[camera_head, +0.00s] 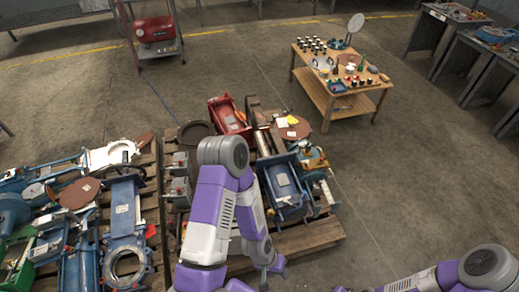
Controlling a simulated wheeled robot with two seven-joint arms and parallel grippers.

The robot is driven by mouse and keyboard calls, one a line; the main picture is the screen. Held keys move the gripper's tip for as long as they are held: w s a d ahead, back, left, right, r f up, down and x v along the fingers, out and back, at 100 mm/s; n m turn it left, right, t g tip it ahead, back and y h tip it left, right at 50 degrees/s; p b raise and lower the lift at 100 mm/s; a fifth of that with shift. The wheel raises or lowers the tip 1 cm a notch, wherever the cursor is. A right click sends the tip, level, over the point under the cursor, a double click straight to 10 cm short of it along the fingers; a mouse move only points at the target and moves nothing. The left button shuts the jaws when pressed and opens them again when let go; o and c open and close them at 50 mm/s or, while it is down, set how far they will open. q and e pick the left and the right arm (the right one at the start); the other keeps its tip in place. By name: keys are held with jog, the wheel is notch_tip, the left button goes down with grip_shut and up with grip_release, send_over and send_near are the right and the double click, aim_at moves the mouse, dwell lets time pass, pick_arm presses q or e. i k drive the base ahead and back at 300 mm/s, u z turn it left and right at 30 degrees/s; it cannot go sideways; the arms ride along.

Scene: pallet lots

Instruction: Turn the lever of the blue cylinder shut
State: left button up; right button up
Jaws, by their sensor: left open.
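My left gripper (273,272) is at the bottom of the view, at the front edge of the right-hand pallet. It is small in the picture and open, with nothing seen in it. Several blue parts lie on the pallets. A blue boxy unit (285,187) lies on the right-hand pallet, behind and above my left gripper. A rounded blue cylinder-like body (12,208) sits at the far left edge. I cannot tell which is the blue cylinder, and no lever on it can be made out. My right arm enters at the lower right; its gripper is not clearly seen.
The right-hand pallet (318,236) also holds red and grey parts. Blue valve bodies (125,225) crowd the left-hand pallet. A wooden table (350,104) with small items stands behind. Dark workbenches (462,55) stand at the right. The floor (410,190) right of the pallets is clear.

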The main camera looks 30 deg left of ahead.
aim_at(285, 201)
jog(key=u, duration=0.35)
jog(key=i, duration=0.35)
jog(key=u, duration=0.65)
